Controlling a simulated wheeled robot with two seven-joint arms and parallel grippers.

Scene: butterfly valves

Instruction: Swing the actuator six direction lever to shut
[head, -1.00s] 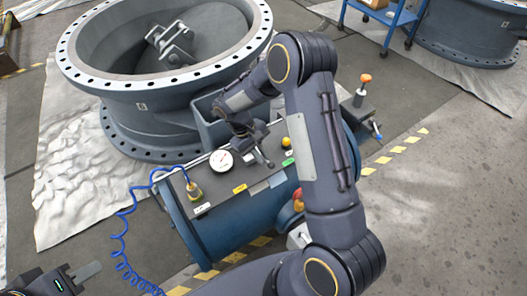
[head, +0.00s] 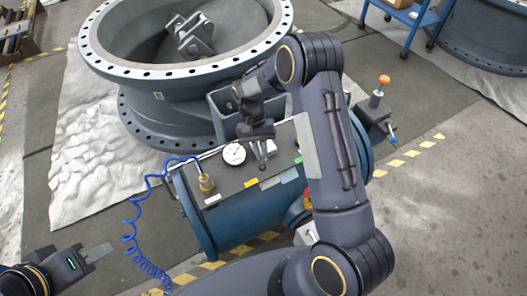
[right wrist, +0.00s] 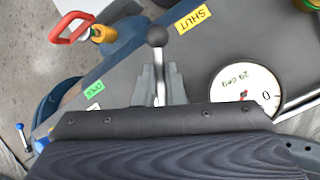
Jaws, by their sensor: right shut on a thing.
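The direction lever is a thin metal rod with a black ball knob (right wrist: 158,37), standing between the green OPEN label (right wrist: 93,88) and the yellow SHUT label (right wrist: 194,18) in the right wrist view. My right gripper (right wrist: 160,88) has its grey fingers on both sides of the rod, below the knob, shut on it. In the head view my right gripper (head: 262,155) is over the actuator's dark top plate, beside the gauge (head: 234,154); the yellow label (head: 250,183) lies just below it. My left gripper (head: 97,252) is at the lower left, away from the actuator; its jaw opening is unclear.
A brass fitting (head: 206,183) with a coiled blue hose (head: 131,235) stands left of the gauge. The big flanged valve (head: 150,72) is behind. An orange-knobbed post (head: 384,80) stands at the right. A red handle (right wrist: 66,38) shows in the wrist view.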

